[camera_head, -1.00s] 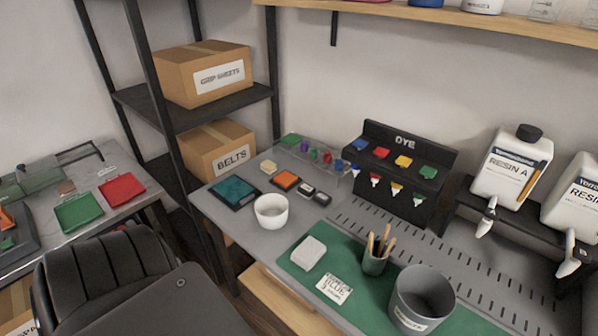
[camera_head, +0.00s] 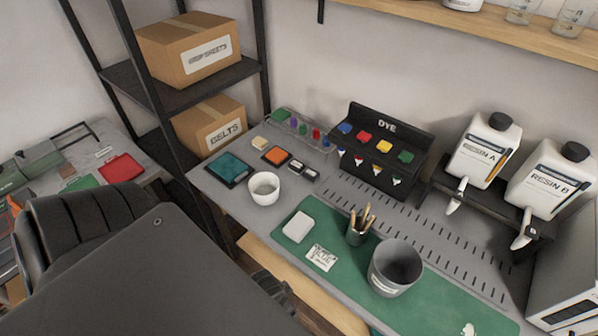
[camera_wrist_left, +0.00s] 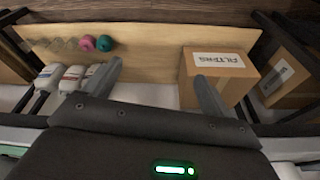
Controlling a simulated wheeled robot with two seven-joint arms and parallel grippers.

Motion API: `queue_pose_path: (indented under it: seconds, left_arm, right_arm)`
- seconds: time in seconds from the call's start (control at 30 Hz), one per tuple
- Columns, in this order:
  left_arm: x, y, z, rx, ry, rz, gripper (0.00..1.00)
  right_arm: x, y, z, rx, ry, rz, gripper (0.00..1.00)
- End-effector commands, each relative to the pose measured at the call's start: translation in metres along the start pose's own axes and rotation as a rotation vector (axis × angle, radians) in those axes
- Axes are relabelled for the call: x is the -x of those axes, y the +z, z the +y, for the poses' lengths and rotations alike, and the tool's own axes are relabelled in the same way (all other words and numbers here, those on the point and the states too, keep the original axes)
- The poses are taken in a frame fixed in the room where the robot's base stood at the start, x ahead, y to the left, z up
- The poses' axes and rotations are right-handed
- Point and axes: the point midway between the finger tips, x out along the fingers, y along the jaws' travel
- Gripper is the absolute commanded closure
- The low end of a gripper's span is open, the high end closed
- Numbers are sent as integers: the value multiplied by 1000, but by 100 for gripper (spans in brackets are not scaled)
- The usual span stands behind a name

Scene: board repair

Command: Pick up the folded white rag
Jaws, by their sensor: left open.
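The folded white rag (camera_head: 298,226) lies flat on the left part of the green mat (camera_head: 420,302), in front of the pen cup. In the left wrist view my left gripper (camera_wrist_left: 162,85) is open with nothing between its fingers. That view faces a wooden shelf and boxes, and the rag is not in it. Neither gripper shows in the head view, so the left gripper is away from the rag there.
Near the rag stand a pen cup (camera_head: 360,233), a grey bin (camera_head: 394,268), a printed card (camera_head: 321,257) and a white bowl (camera_head: 264,188). The dye rack (camera_head: 381,152) and resin bottles (camera_head: 485,150) stand behind. A filters box (camera_wrist_left: 222,75) shows in the wrist view.

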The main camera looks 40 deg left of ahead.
Motion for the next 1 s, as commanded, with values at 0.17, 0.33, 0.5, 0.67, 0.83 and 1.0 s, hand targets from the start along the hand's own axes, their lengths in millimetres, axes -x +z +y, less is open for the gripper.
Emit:
queue_pose_path:
  seconds: [0.17, 0.33, 0.5, 0.67, 0.83, 1.0]
  left_arm:
    - [81, -31, -3, -47, -6, 48, 15]
    - [155, -79, -1, -290, -36, 158, 15]
    - [183, -134, 12, -809, -122, 304, 15]
    - [186, -168, 18, -1303, -219, 380, 15]
    - [173, -184, 3, -1909, -318, 359, 15]
    - [159, -180, -58, -2512, -332, 173, 15]
  right_arm:
    - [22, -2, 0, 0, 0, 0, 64]
    - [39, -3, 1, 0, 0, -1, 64]
    - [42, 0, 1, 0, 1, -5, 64]
    - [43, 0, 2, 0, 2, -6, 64]
    - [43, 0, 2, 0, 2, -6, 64]
    - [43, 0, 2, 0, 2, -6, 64]
